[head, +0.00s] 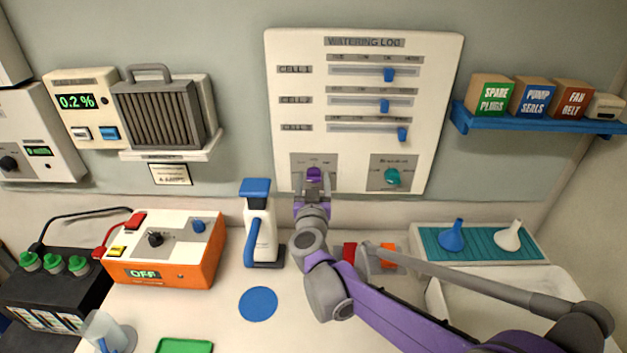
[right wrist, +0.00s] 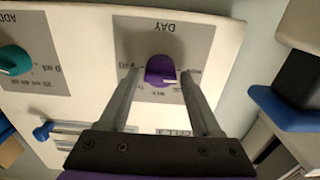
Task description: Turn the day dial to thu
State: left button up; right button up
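The purple day dial (head: 314,174) sits on a grey plate at the lower left of the white watering log board (head: 350,75). In the right wrist view the dial (right wrist: 160,70) appears upside down under the word DAY, with small day labels around it too blurred to read surely. A pale pointer mark shows on the dial's lower right there. My right gripper (head: 313,184) is at the dial. Its two fingers (right wrist: 161,72) are open, one on each side of the dial, with visible gaps. My left gripper is not in view.
A teal dial (head: 392,177) is to the right on the same board, and three blue sliders (head: 389,75) are above. A white and blue bottle-like dispenser (head: 260,225) stands left of my arm. A blue shelf (head: 540,122) with boxes is at right.

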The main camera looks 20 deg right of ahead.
grip_shut()
